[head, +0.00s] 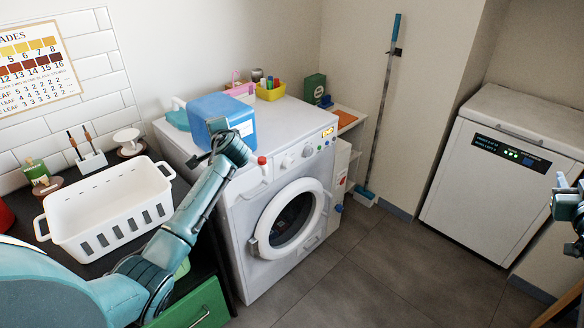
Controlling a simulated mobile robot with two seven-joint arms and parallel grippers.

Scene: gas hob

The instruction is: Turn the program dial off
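The white washing machine (237,218) stands in the middle with its round door shut. Its front panel has two pale round dials, one on the left (287,161) and one on the right (308,152), beside a small lit display (328,133). I cannot read which is the program dial or where it points. A red-topped white part (262,160) sits left of the dials. My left gripper (208,153) is at the machine's top front edge, in front of a blue box, left of the dials; its fingers are mostly hidden. My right gripper (571,181) is at the right edge, fingers apart, far from the machine.
The blue box (222,110) and a yellow tub (270,94) stand on the machine. A white basket (105,212) is on the dark counter at left. A white appliance (500,185) with a lit panel stands at right. The floor (375,265) between is clear.

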